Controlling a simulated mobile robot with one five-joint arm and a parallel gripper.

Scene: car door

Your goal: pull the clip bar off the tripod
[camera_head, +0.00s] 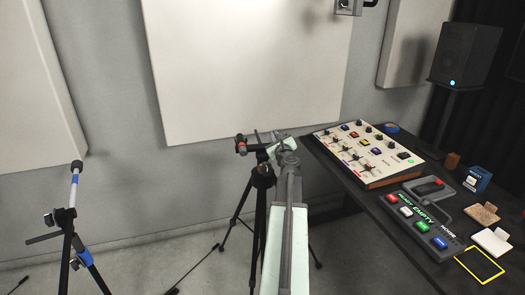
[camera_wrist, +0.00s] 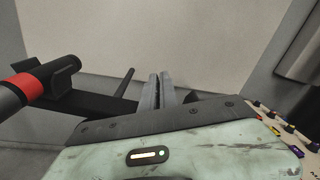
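The black tripod (camera_head: 261,180) stands left of the table, legs spread on the floor. The clip bar (camera_head: 256,147) is on its top. A clip at the bar's left end holds a dark tube with a red band, and an upright peg stands on the bar. In the wrist view the black bar (camera_wrist: 100,106) runs across behind my gripper and shows on both sides of it. My gripper (camera_wrist: 159,78) has its two grey fingers close together at the bar, with a thin dark gap. The housing hides their lower part, so I cannot tell whether they hold anything.
A black table (camera_head: 355,180) at right bears a mixer (camera_head: 368,153), a button panel (camera_head: 425,223) and small items. A speaker (camera_head: 464,55) stands behind it. A stand with blue bands (camera_head: 66,220) is at left. Floor between this stand and the tripod is mostly clear.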

